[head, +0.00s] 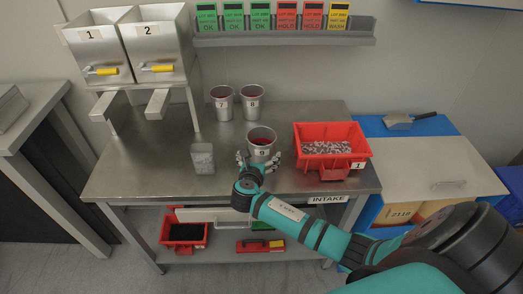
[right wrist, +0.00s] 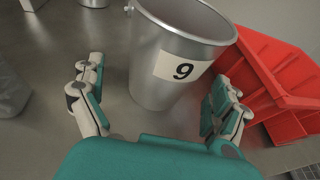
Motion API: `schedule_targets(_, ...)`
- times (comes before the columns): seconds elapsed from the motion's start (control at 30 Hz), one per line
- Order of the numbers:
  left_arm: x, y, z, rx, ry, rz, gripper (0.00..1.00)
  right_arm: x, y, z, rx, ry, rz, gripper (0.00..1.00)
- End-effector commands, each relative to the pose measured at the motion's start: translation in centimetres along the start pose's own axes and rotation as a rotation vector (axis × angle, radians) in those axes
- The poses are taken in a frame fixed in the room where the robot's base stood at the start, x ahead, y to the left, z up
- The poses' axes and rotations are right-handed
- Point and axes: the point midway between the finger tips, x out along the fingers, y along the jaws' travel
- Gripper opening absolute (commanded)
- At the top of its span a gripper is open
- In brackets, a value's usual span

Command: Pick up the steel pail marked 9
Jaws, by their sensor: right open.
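The steel pail marked 9 (head: 262,141) stands upright on the steel table, left of the red bin. In the right wrist view the pail (right wrist: 180,55) shows its white label with a black 9 facing me. My right gripper (head: 259,163) is at the near side of the pail, low down. In the right wrist view its open fingers (right wrist: 160,95) are on both sides of the pail's lower part, with gaps between them and the wall. The right finger is close to the red bin. My left gripper is not in view.
A red bin (head: 324,132) marked 1 stands just right of the pail. Pails 7 (head: 221,104) and 8 (head: 251,103) stand behind. A grey metal container (head: 202,158) is left. The table's (head: 140,178) front left is clear.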

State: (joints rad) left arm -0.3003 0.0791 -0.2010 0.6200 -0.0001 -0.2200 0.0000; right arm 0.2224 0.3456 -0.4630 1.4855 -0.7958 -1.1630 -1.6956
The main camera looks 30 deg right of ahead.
Motion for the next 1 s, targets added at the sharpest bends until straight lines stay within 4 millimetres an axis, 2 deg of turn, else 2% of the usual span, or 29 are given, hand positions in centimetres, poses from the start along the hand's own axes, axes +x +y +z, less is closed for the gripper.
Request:
schedule_targets(0.2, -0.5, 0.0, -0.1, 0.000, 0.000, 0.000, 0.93, 3.4, -0.4, 0.1, 0.000, -0.001, -0.003, 1.00)
schedule_targets(0.3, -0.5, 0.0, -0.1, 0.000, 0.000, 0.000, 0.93, 4.2, -0.4, 0.1, -0.001, 0.000, -0.002, 1.00)
schedule_targets(0.57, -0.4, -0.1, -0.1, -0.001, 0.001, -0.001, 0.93, 4.5, -0.4, 0.0, 0.000, 0.001, 0.000, 1.00)
schedule_targets(1.0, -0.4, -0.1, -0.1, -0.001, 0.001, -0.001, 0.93, 4.5, -0.4, 0.0, 0.000, 0.001, 0.000, 0.44)
